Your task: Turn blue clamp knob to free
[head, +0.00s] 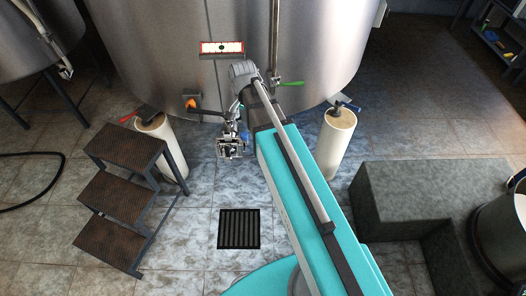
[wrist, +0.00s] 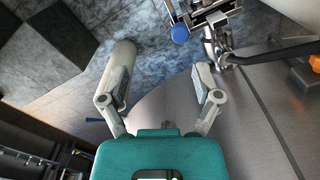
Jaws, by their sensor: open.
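The blue clamp knob (wrist: 180,34) is a small round knob at the top of the wrist view. It sits on a metal clamp assembly (wrist: 206,14) joined to a dark pipe. In the head view the knob (head: 246,137) shows as a bit of blue beside my arm, at the right of the metal assembly (head: 229,147). My gripper (wrist: 161,72) is open and empty, its fingers wide apart. In the wrist view the knob lies beyond the right fingertip, apart from it. My arm hides the gripper in the head view.
The steel tank (head: 170,50) stands behind, with an orange knob (head: 191,103) and a green handle (head: 291,84). Pale posts stand left (head: 163,150) and right (head: 336,142). Steps (head: 122,200) are at left, a grey block (head: 425,190) at right. A drain grate (head: 239,229) lies in the floor.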

